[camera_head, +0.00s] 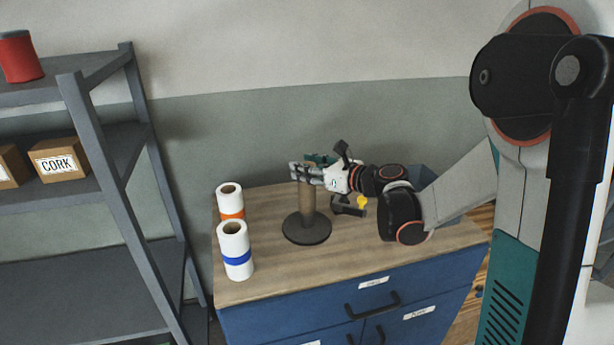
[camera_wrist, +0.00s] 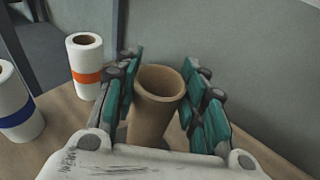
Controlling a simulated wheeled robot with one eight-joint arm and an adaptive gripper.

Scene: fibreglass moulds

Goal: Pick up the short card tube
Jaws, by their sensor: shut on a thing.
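The short card tube (camera_head: 307,199) is brown and stands upright above a dark round base (camera_head: 306,229) on the cabinet top. My gripper (camera_head: 308,172) is shut around its upper part, coming from the right. In the wrist view the tube (camera_wrist: 156,110) sits between the green finger pads, its open hollow end facing up. Its lower end is hidden there by my gripper body. I cannot tell whether the tube's lower end touches the base.
Two white rolls, one with an orange band (camera_head: 230,201) and one with a blue band (camera_head: 235,252), stand left of the base. A small black and yellow thing (camera_head: 361,202) shows below my wrist. A grey shelf (camera_head: 95,150) stands at left. The cabinet's front top (camera_head: 290,275) is clear.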

